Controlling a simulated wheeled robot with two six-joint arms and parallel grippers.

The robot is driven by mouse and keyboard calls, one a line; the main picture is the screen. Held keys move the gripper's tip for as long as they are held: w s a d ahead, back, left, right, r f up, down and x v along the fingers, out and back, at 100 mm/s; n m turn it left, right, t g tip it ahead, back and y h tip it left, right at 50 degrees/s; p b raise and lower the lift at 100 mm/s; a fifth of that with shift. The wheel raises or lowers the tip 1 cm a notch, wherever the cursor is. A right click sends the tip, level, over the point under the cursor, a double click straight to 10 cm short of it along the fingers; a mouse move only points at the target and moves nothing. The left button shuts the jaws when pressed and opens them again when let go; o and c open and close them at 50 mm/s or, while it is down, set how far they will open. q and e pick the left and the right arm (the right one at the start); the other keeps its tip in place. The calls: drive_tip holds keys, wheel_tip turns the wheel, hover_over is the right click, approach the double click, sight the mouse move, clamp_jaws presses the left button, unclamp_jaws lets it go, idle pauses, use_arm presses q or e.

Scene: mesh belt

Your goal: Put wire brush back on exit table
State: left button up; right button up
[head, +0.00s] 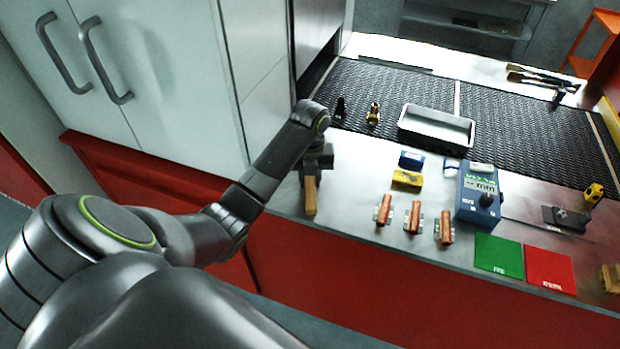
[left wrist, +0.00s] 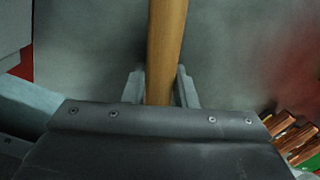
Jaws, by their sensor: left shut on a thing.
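My left gripper (head: 318,165) is at the left end of the steel table (head: 345,205) in front of the belt. It is shut on a light wooden handle (head: 310,196), which I take to be the wire brush's. In the left wrist view the handle (left wrist: 166,50) runs between the two fingers (left wrist: 160,90) towards the top edge. The bristle end is not visible in either view. I cannot tell whether the brush touches the table. My right gripper is not in view.
A dark mesh belt (head: 540,130) runs behind the table, with a grey metal tray (head: 435,128) on it. Copper-coloured pieces (head: 413,216), a blue meter box (head: 479,195), a green card (head: 499,256) and a red card (head: 549,268) lie to the right. White cabinets (head: 150,70) stand left.

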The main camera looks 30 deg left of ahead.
sight(310, 178)
use_arm(q)
drive_tip(key=o, duration=1)
drive_tip(key=shift+f, duration=0.15)
drive_tip(key=shift+c, duration=0.2)
drive_tip(key=shift+r, duration=0.35)
wheel_tip(310, 178, up, 12)
drive_tip(key=p, duration=1)
drive_tip(key=shift+f, duration=0.15)
